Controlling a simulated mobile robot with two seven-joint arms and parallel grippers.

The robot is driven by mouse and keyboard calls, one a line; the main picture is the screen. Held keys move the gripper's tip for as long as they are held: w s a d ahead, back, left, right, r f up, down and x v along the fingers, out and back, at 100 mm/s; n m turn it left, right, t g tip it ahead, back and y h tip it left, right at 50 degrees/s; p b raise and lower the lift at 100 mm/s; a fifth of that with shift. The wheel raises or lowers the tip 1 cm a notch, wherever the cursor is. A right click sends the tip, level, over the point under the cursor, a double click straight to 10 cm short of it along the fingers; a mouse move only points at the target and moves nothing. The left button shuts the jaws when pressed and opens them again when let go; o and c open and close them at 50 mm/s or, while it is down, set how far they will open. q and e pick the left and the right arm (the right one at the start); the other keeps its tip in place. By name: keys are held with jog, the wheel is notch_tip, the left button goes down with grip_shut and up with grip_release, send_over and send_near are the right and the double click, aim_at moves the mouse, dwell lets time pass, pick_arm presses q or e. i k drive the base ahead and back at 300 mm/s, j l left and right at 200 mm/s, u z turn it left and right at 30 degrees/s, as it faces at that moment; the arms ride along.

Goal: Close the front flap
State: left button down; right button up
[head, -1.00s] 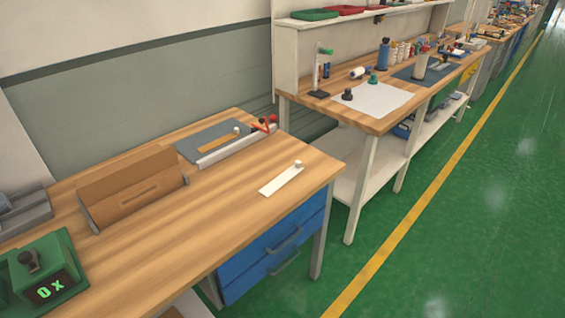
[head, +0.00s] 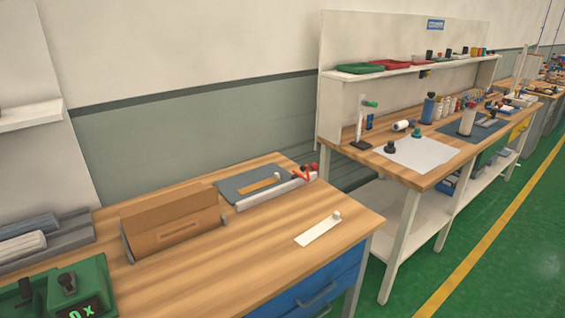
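A brown cardboard box (head: 178,236) stands on the wooden workbench at the left, between thin grey side plates. Its near face has a narrow slot. A broad brown panel rises behind that face and leans back. I cannot tell for sure which panel is the front flap or how far it stands open. The inside of the box is hidden. Neither of my grippers is in view.
The workbench (head: 255,245) also holds a grey board with a metal rail (head: 268,195), a white strip with a knob (head: 318,231), a green device with a display (head: 88,280) and grey rolls (head: 25,245). A second bench (head: 440,170) stands to the right.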

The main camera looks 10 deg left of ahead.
aim_at(137, 224)
jog(key=i+j+u, duration=0.1)
jog(key=u, duration=1.1)
jog(key=i+j, duration=0.05)
